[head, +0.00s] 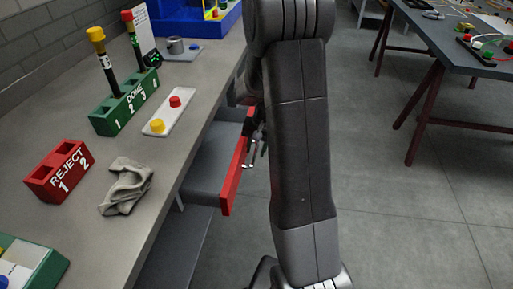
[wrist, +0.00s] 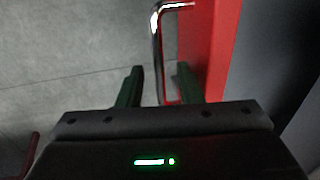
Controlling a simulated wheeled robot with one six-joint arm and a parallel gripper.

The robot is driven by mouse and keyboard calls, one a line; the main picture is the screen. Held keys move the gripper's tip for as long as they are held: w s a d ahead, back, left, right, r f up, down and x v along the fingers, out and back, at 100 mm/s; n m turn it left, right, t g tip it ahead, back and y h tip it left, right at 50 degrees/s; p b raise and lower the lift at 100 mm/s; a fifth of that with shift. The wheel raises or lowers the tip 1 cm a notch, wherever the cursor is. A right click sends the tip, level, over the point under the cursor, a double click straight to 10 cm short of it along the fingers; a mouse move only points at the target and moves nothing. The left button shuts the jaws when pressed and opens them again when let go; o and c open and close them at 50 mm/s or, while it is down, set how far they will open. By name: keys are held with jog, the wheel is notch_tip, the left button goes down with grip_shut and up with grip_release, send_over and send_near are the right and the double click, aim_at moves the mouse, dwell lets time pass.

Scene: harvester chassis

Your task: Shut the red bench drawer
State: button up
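The red drawer front (head: 236,165) stands out from under the bench in the head view, so the drawer is open, with its grey inside (head: 205,165) showing. The red front also fills the upper right of the wrist view (wrist: 216,45). Its metal handle (wrist: 156,45) runs down between the two green fingers of my gripper (wrist: 160,78). The fingers are apart, and I see no clear contact with the handle. The right finger overlaps the red front in the picture. In the head view my arm hides most of the gripper and part of the drawer.
Another table (head: 450,55) stands at right. The floor (head: 400,215) between is clear.

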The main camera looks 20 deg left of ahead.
grip_shut()
jog(key=a, duration=0.2)
jog(key=s+a, duration=0.1)
jog(key=a, duration=0.2)
jog(key=s+a+p, duration=0.1)
jog(key=a, duration=0.2)
jog(key=shift+a, duration=0.15)
grip_release()
jog(key=shift+r, duration=0.1)
notch_tip(320, 180, up, 13)
jog(key=d+p, duration=0.1)
jog(key=d, duration=0.1)
jog(key=shift+w+d+r, duration=0.2)
jog(key=shift+w+d, duration=0.1)
jog(key=shift+w, duration=0.05)
